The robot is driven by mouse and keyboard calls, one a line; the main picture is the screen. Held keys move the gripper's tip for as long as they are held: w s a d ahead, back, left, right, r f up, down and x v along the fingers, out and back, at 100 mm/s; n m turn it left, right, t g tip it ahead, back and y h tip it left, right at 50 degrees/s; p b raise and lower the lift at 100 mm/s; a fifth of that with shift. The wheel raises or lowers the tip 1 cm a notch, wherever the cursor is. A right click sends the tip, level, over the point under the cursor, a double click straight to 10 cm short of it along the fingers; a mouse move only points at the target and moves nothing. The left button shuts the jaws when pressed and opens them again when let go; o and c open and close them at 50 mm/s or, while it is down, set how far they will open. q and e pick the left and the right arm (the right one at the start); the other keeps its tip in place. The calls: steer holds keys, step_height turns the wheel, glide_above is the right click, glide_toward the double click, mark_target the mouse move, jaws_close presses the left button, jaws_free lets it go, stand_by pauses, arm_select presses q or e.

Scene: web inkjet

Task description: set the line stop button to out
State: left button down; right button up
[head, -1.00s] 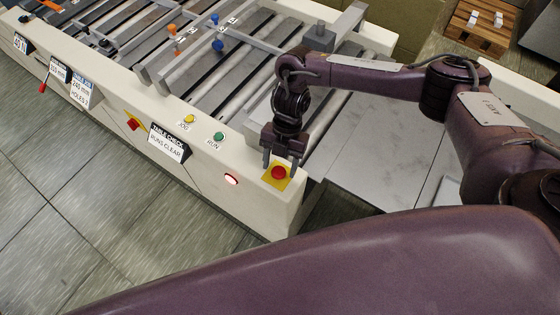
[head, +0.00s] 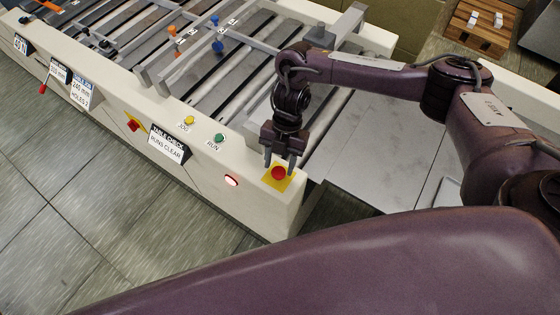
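The line stop button is a red mushroom-shaped knob (head: 278,173) on a yellow square plate (head: 279,185), at the right end of the machine's cream front rail. My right gripper (head: 279,164) is just above and behind it in the head view. I cannot tell for sure whether the button sits in or out. My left gripper is not in view.
A green RUN button (head: 219,139) and a yellow JOG button (head: 189,120) sit left on the same rail (head: 255,185). Rollers lie behind.

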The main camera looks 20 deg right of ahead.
steer(key=shift+o, duration=0.9)
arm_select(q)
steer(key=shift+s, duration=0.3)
arm_select(e)
steer(key=shift+s, duration=0.1)
steer(key=shift+d+r, duration=0.1)
steer(key=shift+r, duration=0.05)
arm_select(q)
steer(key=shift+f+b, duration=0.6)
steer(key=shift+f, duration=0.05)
arm_select(e)
steer(key=v, duration=0.7)
steer(key=shift+r, duration=0.25)
